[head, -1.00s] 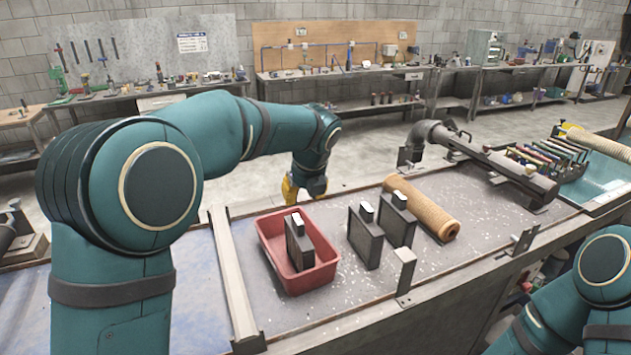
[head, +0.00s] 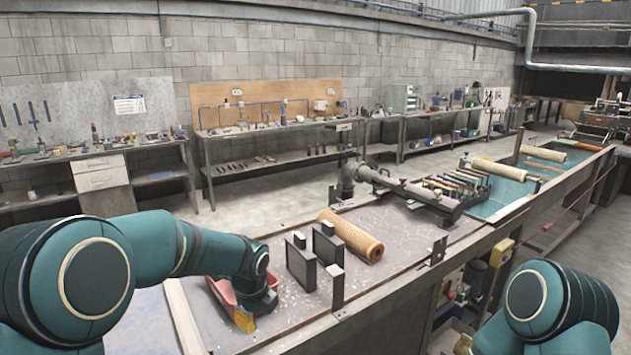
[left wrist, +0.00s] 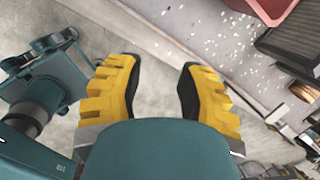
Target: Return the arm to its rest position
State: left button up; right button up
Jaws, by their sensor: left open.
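My left gripper (head: 243,320) has yellow fingers and hangs pointing down in the head view, in front of the red tray (head: 218,292). The arm hides much of the tray. In the left wrist view the two yellow fingers (left wrist: 160,88) are spread apart with nothing between them. Bare grey floor shows beyond their tips. The red tray (left wrist: 262,8) also shows at the top right of that view, apart from the fingers. My right arm shows at the lower right of the head view; its gripper is out of view.
Two dark upright blocks (head: 300,265) and a tan mesh tube (head: 350,235) stand and lie on the speckled bench (head: 285,320). A metal bracket (head: 337,287) rises at the bench's near edge. A grey pipe fixture (head: 385,180) lies behind.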

pick_arm(q)
jog(key=s+d+f+n+g+h, duration=0.1)
jog(key=s+f+n+h, duration=0.1)
jog(key=s+f+n, duration=0.55)
jog(key=s+d+f+n+h, duration=0.15)
jog(key=s+f+n, duration=0.25)
jog(key=f, duration=0.6)
jog(key=s+f+n+b, duration=0.1)
jog(key=s+f+n, duration=0.7)
jog(key=s+n, duration=0.6)
jog(key=shift+d+h+b, duration=0.35)
jog(key=shift+d+f+n, duration=0.1)
jog(key=shift+n, duration=0.15)
